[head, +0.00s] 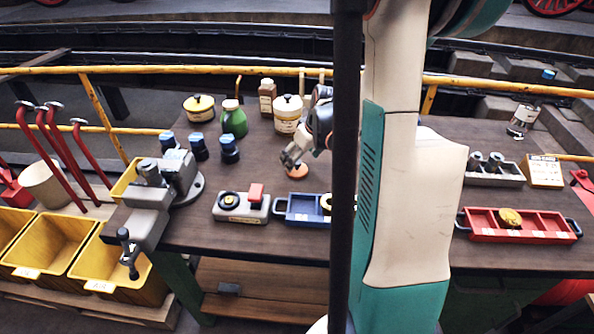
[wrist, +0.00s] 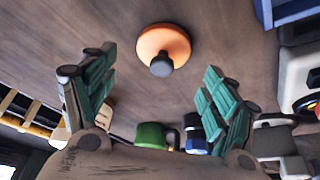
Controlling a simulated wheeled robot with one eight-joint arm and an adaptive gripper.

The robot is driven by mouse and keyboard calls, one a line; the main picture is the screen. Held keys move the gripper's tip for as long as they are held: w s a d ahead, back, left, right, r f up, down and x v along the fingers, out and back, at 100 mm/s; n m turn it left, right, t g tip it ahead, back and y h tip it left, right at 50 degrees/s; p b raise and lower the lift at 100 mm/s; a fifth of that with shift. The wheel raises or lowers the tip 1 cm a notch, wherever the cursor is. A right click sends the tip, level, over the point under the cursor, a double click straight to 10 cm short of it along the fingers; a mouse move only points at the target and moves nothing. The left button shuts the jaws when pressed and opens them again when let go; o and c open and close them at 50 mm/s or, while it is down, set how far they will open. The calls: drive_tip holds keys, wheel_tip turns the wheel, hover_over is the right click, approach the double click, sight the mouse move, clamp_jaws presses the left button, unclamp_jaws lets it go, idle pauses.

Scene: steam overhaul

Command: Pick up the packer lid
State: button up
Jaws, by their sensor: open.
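The packer lid appears to be the orange disc (head: 297,172) lying on the dark workbench, just behind the blue tray. In the wrist view the same orange disc (wrist: 168,42) shows a dark round knob on its middle. My gripper (head: 291,158) is above it, close to its left side in the head view. In the wrist view my gripper (wrist: 156,77) has its green fingers spread wide, with the disc beyond and between them. Nothing is held. The gripper partly covers the disc in the head view.
A blue tray (head: 300,217) and a grey block with a red switch (head: 242,207) stand in front. A green bottle (head: 233,120), dark blue-topped jars (head: 229,150) and a cream pot (head: 288,117) stand behind. A grey vise (head: 160,190) is at left. Bare bench lies around the disc.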

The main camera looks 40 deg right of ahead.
sight(297, 167)
drive_tip(key=b+x, duration=0.1)
drive_tip(key=x, duration=0.3)
drive_tip(key=shift+a+f+b, duration=0.1)
drive_tip(key=shift+b, duration=0.2)
drive_tip(key=c, duration=1.1)
